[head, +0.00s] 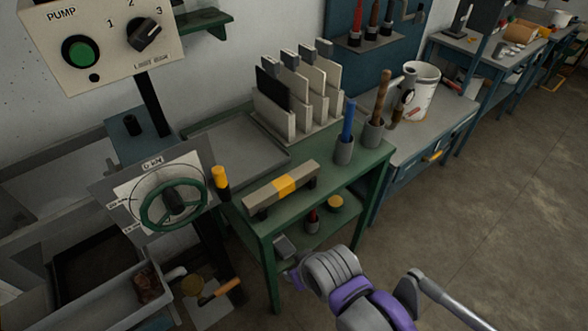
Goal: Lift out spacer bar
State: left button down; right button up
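A grey bar with a yellow middle band (284,186), which looks like the spacer bar, rests on two dark end blocks. It lies along the front edge of the green table (228,203). My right arm, grey and purple, comes in from the bottom right. Its far end (290,274) is below and in front of the tabletop, apart from the bar. The fingers are not clear there, so I cannot tell if they are open or shut. My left gripper is not in view.
A rack of upright plates (312,104) and a shallow grey tray (232,150) stand behind the bar. Holders with a blue-handled tool (347,121) and wooden-handled tools (382,97) are to its right. A green handwheel (173,203) and yellow-topped handle (220,177) are left.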

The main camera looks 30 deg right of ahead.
aim_at(278, 189)
jog(key=z, duration=0.95)
jog(key=i+z, duration=0.1)
jog(key=z, duration=0.25)
jog(key=i+z, duration=0.15)
jog(key=z, duration=0.2)
jog(key=i+j+z, duration=0.1)
jog(key=z, duration=0.25)
